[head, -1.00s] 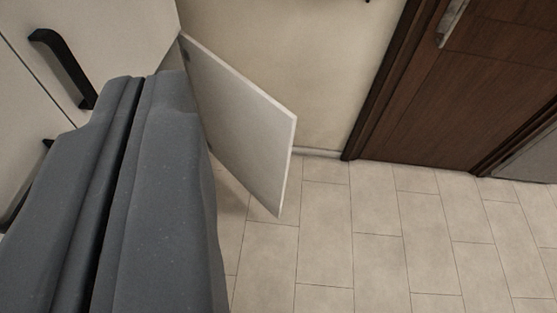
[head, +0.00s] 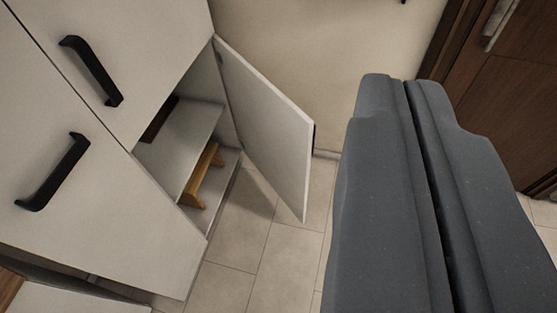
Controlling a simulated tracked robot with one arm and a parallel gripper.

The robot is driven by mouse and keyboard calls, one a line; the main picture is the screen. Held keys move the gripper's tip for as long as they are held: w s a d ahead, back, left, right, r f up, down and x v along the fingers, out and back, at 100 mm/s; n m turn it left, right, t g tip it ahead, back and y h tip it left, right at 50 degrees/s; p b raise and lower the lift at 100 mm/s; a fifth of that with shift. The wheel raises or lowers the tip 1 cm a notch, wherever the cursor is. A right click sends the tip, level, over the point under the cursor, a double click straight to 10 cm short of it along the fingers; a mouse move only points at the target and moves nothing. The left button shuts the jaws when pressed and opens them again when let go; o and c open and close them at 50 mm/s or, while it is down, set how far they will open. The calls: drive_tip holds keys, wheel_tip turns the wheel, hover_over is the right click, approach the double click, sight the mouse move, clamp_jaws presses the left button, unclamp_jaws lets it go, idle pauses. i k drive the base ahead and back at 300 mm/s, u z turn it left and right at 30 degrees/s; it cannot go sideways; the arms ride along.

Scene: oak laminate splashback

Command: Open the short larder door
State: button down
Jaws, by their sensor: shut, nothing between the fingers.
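The short larder door (head: 272,122) is a plain white panel. It stands swung well out from the white cabinet, hinged at the far side near the wall. The open cabinet shows a pale shelf (head: 183,140) inside. My grey gripper (head: 403,82) is shut and empty, large in the right half of the picture. It appears to the right of the door's free edge, with a gap between them in the picture. The door's outer face and its handle are mostly hidden.
Neighbouring white fronts carry black handles (head: 91,70) (head: 53,172). A wooden item (head: 201,174) sits low inside the cabinet, with a dark brown item (head: 159,119) above. A brown wooden door (head: 520,90) is at the right. Tiled floor (head: 262,235) lies clear below the open door.

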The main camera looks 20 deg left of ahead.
sight(277, 137)
drive_tip(key=z, duration=0.05)
drive_tip(key=i, duration=1)
drive_tip(key=u, duration=0.05)
